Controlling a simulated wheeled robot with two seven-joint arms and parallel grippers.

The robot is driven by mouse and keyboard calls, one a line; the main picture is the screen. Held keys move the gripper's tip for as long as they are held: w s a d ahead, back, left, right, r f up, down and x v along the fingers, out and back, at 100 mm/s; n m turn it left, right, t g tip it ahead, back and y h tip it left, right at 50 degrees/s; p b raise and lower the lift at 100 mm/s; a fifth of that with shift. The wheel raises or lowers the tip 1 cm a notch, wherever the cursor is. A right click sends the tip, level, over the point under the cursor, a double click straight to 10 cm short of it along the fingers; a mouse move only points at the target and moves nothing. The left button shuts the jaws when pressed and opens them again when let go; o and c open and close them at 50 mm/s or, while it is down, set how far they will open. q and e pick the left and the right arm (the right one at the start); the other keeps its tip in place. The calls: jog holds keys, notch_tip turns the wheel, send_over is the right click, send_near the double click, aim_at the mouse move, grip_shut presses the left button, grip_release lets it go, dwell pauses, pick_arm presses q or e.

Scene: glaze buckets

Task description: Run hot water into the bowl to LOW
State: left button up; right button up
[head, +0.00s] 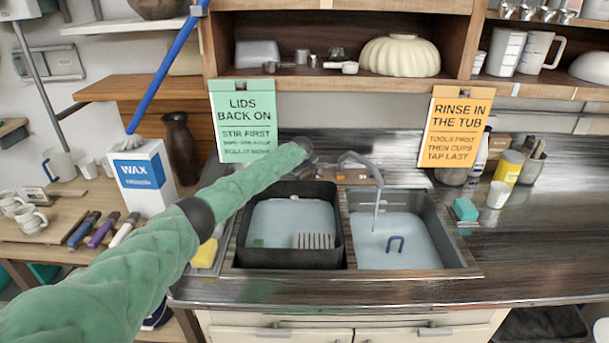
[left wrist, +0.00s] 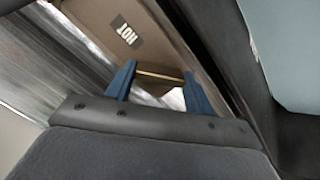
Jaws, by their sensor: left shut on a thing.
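My left gripper (head: 312,157) reaches to the back of the sink, by the left end of the tap's base. In the left wrist view its blue fingers (left wrist: 158,86) are shut on a thin brass-coloured tap lever (left wrist: 160,75), beside a HOT label (left wrist: 127,35) on a tan plate. The curved tap spout (head: 360,160) hangs over the right sink bowl (head: 452,232). A thin stream of water (head: 377,210) falls into it, and pale water (head: 420,250) lies inside. A LOW mark cannot be made out. My right gripper is not in view.
A black tub (head: 250,262) with water and a pale rack stands left of the bowl. A yellow sponge (head: 205,254) lies at its left, a teal block (head: 465,209) at the bowl's right. Two hanging signs (head: 243,115) (head: 457,130) flank the tap. The right counter's front is clear.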

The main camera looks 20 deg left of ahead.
pick_arm(q)
jog(key=m+b, duration=0.1)
jog(key=m, duration=0.2)
jog(key=shift+f, duration=0.15)
jog(key=shift+m+g, duration=0.3)
jog(key=shift+m, duration=0.5)
jog(key=shift+m+b, duration=0.35)
jog(key=shift+m, duration=0.25)
jog(key=shift+y, duration=0.3)
jog(key=shift+m, duration=0.6)
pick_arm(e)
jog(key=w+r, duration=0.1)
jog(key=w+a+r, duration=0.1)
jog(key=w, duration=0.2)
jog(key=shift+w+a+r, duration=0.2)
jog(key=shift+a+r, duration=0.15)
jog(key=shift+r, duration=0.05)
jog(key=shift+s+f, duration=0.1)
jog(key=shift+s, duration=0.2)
